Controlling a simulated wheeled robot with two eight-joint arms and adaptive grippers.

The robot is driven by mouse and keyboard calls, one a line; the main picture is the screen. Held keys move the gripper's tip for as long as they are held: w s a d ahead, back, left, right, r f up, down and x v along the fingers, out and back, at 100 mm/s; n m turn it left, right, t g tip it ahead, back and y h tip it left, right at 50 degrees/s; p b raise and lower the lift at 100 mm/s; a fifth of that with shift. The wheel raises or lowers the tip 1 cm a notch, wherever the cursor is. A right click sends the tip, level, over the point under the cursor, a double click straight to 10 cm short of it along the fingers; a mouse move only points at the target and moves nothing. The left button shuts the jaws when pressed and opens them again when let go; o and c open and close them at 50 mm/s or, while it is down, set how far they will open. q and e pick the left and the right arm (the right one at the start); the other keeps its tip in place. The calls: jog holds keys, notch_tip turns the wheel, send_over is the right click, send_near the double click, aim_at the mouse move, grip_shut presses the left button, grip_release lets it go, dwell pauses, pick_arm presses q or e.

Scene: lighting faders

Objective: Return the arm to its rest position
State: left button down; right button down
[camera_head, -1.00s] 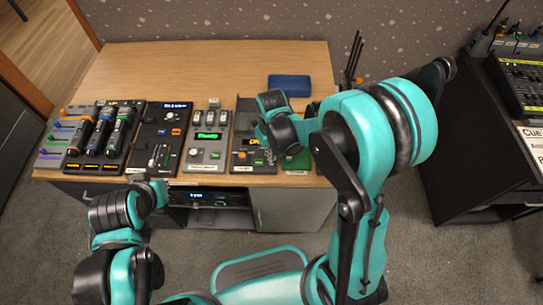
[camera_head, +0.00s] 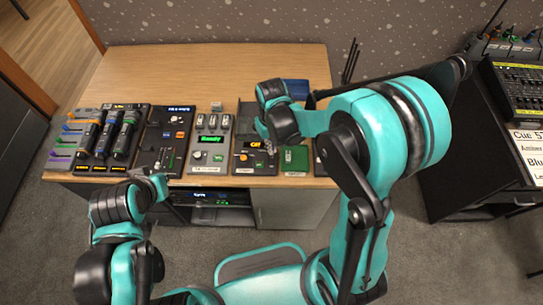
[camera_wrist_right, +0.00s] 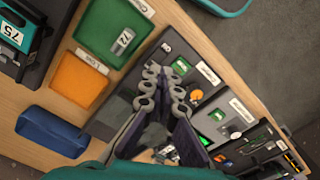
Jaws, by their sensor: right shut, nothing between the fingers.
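My right gripper (camera_head: 268,146) is in front of the console with the orange display (camera_head: 254,143), near the desk's front edge. My right arm (camera_head: 385,130) reaches across the right part of the view and hides part of the desk. My left gripper (camera_head: 158,183) is low in front of the desk's left part, and its finger opening is too small to tell.
Several fader consoles (camera_head: 208,150) line the wooden desk's (camera_head: 215,62) front edge. A green tray (camera_wrist_right: 105,32), an orange tray (camera_wrist_right: 78,82) and a blue tray (camera_wrist_right: 52,130) lie beside the right gripper. A black side desk (camera_head: 470,150) stands at right. The back left of the desk is clear.

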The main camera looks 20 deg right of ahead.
dwell(0.5)
jog(key=s+d+r+m+t, duration=0.1)
jog(key=s+d+r+t, duration=0.1)
jog(key=s+r, duration=0.3)
jog(key=s+d+r+m+t, duration=0.1)
jog(key=s+d+r+t, duration=0.1)
jog(key=s+r+t, duration=0.3)
notch_tip(320, 180, up, 4)
jog(key=shift+s+d+f+m, duration=0.1)
jog(key=shift+s+d+m, duration=0.05)
jog(key=shift+d+m, duration=0.25)
dwell(0.5)
